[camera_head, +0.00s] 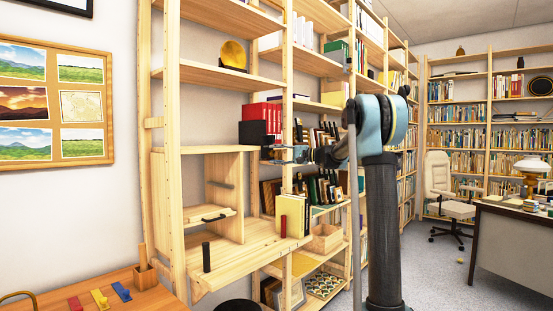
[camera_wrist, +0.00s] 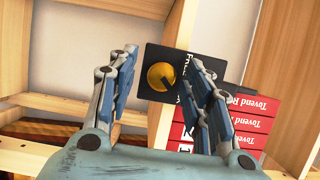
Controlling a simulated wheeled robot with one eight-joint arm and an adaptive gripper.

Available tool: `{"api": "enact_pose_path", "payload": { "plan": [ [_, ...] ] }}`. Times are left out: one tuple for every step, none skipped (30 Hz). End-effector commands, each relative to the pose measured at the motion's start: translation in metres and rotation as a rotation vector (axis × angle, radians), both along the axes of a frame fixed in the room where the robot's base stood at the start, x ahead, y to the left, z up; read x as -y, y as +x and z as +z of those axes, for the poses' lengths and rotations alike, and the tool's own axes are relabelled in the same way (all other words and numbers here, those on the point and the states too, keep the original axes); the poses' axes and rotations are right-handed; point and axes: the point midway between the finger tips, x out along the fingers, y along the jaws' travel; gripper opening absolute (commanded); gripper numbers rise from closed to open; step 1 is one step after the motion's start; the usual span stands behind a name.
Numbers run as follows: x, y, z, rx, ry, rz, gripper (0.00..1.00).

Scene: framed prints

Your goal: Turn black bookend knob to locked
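The black bookend (camera_wrist: 152,55) is a dark square plate, centred ahead of my gripper in the wrist view. Its round gold knob (camera_wrist: 160,76) faces the camera. White lettering runs along the plate's right side, partly hidden by a finger; I cannot read it surely. My gripper (camera_wrist: 161,62) is open, one finger left of the knob and one right of it. Neither finger clearly touches the knob. In the head view the black bookend (camera_head: 253,132) stands on a shelf, and my gripper (camera_head: 270,153) is just in front of and below it; the knob is hidden there.
Red binders (camera_wrist: 237,118) stand right beside the bookend, close to my right finger. Wooden shelf boards and uprights (camera_wrist: 213,27) surround the spot. Below in the head view are a wooden cabinet ledge (camera_head: 235,257) and a pale-yellow book (camera_head: 291,216).

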Motion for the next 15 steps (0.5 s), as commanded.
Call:
{"api": "enact_pose_path", "payload": {
  "plan": [
    [0.000, 0.000, 0.000, 0.000, 0.000, 0.000, 0.46],
    [0.000, 0.000, 0.000, 0.000, 0.001, 0.000, 0.46],
    [0.000, 0.000, 0.000, 0.000, 0.001, 0.000, 0.46],
    [0.001, 0.000, 0.000, 0.000, 0.001, 0.000, 0.46],
    [0.002, 0.000, 0.001, 0.000, 0.001, -0.001, 0.46],
    [0.004, -0.001, 0.001, 0.000, 0.001, -0.001, 0.46],
    [0.007, -0.001, 0.001, 0.000, 0.001, -0.001, 0.46],
    [0.010, -0.002, 0.001, 0.000, 0.001, -0.001, 0.46],
    [0.014, -0.003, 0.000, 0.000, 0.001, -0.001, 0.46],
    [0.019, -0.004, 0.000, 0.000, 0.001, -0.002, 0.46],
    [0.024, -0.005, 0.000, 0.000, 0.001, -0.003, 0.46],
    [0.031, -0.007, 0.000, 0.000, 0.001, -0.003, 0.46],
    [0.036, -0.009, 0.000, -0.001, 0.001, -0.003, 0.46],
    [0.042, -0.010, 0.000, -0.001, 0.001, -0.004, 0.46],
    [0.050, -0.012, 0.000, -0.001, 0.001, -0.004, 0.46]
  ]
}}
